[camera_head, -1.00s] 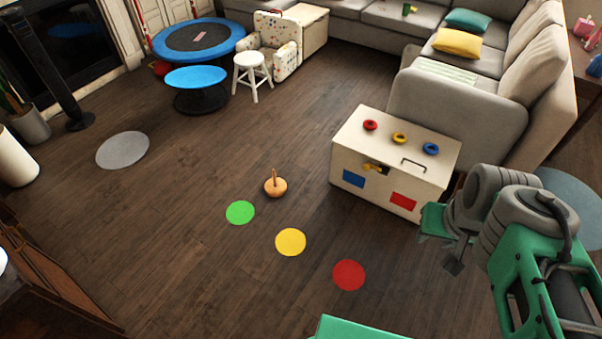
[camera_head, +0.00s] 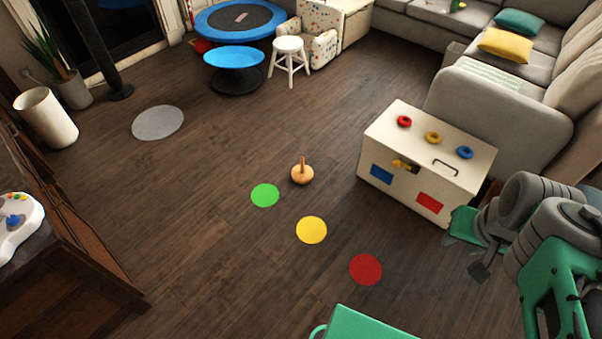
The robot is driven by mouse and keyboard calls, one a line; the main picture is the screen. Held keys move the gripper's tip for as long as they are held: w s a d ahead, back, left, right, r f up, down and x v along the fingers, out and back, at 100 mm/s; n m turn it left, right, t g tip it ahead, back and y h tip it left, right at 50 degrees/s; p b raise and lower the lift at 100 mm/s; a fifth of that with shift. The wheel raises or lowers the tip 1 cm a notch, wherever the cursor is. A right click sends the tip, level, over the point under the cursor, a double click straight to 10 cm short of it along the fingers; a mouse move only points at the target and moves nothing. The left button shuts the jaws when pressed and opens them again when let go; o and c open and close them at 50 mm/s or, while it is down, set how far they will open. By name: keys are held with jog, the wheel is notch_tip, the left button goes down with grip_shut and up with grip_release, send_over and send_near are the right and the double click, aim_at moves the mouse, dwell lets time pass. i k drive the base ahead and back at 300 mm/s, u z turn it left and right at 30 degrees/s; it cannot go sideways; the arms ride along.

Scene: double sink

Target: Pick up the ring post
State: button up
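The ring post (camera_head: 302,172) is a round wooden base with a short upright peg. It stands on the dark wood floor just beyond the green floor disc, left of the white chest, with no rings on it. My arm is folded at the right edge. The end of my gripper (camera_head: 480,268) seems to show as a small dark grey piece under the green link, well right of the post and apart from it. Its fingers cannot be made out clearly, so its opening cannot be told.
Green (camera_head: 265,195), yellow (camera_head: 311,230) and red (camera_head: 366,269) flat discs lie on the floor. A white chest (camera_head: 405,184) carries red, yellow and blue rings. A wooden cabinet (camera_head: 100,262) stands at lower left.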

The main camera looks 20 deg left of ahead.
aim_at(302, 174)
jog(key=z, duration=0.8)
jog(key=k, duration=1.05)
jog(key=z, duration=1.15)
jog(key=i, duration=0.4)
jog(key=u, duration=0.9)
jog(key=i, duration=2.3)
jog(key=u, duration=2)
jog(key=i, duration=1.2)
jog(key=u, duration=1.8)
jog(key=i, duration=0.9)
jog(key=u, duration=0.4)
